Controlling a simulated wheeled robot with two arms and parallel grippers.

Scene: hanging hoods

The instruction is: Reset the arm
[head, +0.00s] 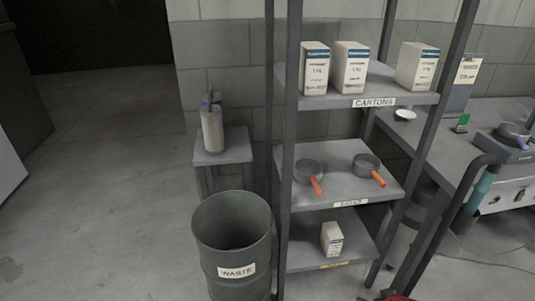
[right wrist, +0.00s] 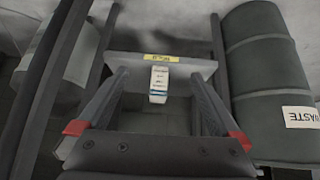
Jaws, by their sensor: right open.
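My right gripper (right wrist: 158,74) is open and empty in the right wrist view, its two grey fingers with red parts spread apart. Between and beyond the fingers, apart from them, is a white carton (right wrist: 159,82) on the bottom shelf, seen upside down. In the head view this carton (head: 332,238) stands upright on that shelf (head: 305,255), which has a yellow label. Only a red part of the right gripper shows at the bottom edge of the head view; the rest is cut off. My left gripper is not in view.
A grey shelf rack holds three cartons (head: 351,69) on top and two pans (head: 309,172) with orange handles in the middle. A waste bin (head: 232,235) stands left of it, by a small stand (head: 222,151). A bench (head: 450,150) is right; the left floor is clear.

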